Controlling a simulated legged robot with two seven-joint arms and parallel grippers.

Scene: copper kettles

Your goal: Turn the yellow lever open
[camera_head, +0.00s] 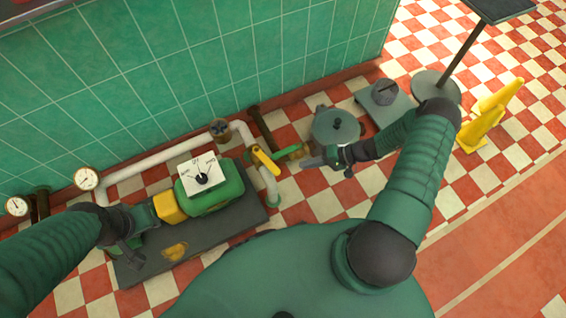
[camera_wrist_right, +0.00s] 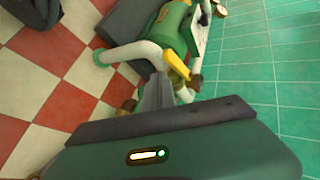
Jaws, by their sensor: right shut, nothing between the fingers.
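The yellow lever (camera_head: 265,162) sits on the white pipe beside the green pump, slanting down to the right in the head view. In the right wrist view the yellow lever (camera_wrist_right: 177,65) shows just beyond my fingers. My right gripper (camera_head: 308,162) is shut and empty, to the right of the lever and apart from it. Its fingers (camera_wrist_right: 158,90) point toward the pipe and lever. My left gripper (camera_head: 132,250) is at the left by the pump's yellow end; its fingertips are too unclear to tell open from shut.
The green pump (camera_head: 222,194) with a white dial stands on a dark base (camera_head: 240,222). A lidded pot (camera_head: 336,126) and a grey scale-like plate (camera_head: 387,108) are beyond my right forearm. The green tiled wall (camera_head: 200,60) closes the back. A yellow floor sign (camera_head: 482,125) stands at right.

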